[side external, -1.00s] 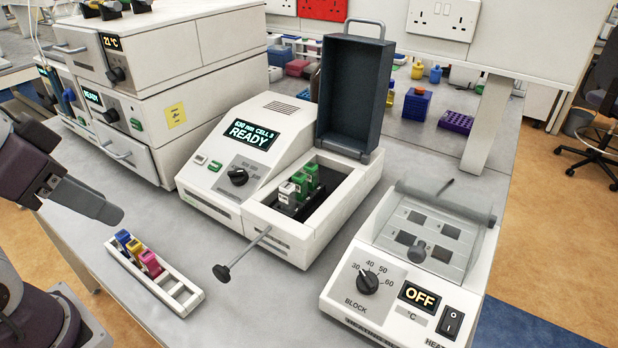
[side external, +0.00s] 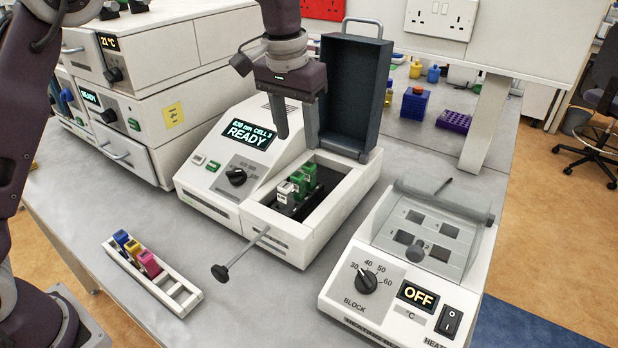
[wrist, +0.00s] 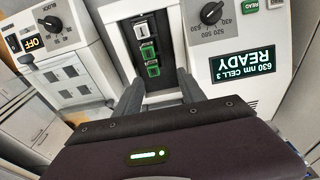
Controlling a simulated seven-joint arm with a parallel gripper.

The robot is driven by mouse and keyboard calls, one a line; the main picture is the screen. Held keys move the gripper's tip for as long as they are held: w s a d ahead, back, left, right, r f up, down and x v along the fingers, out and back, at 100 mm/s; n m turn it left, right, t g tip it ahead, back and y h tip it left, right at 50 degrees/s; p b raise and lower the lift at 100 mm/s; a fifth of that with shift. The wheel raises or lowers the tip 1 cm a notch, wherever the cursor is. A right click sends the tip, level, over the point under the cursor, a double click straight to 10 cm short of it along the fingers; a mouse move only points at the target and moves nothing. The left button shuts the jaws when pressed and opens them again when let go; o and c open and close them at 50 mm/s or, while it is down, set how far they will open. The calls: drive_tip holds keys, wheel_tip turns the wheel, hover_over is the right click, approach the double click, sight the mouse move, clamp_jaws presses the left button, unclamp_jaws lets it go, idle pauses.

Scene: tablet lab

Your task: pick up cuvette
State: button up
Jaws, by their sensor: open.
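Cuvettes stand in the open chamber of the spectrophotometer (side external: 228,205): a white-capped cuvette (side external: 286,193) at the near end and green-capped cuvettes (side external: 305,176) behind it. In the wrist view the white cap (wrist: 142,30) and green caps (wrist: 150,55) show in a line in the dark slot. My gripper (side external: 296,138) is open and empty above the chamber's far part, pointing down, clear of the caps. In the wrist view its fingers (wrist: 160,92) lie either side of the slot, apart from the cuvettes.
The raised chamber lid (side external: 352,95) stands right behind my gripper. A rod with a black knob (side external: 220,273) sticks out in front. A white rack (side external: 182,287) holds blue, yellow and pink-capped cuvettes at left. A heating block reading OFF (side external: 405,265) stands at right.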

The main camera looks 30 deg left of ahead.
sight(309, 165)
drive_tip(key=f, duration=0.3)
drive_tip(key=w+d+f, duration=0.1)
drive_tip(key=f, duration=0.5)
drive_tip(key=shift+w+d, duration=0.25)
drive_tip(key=shift+w, duration=0.15)
drive_tip(key=shift+r, duration=0.1)
clamp_jaws()
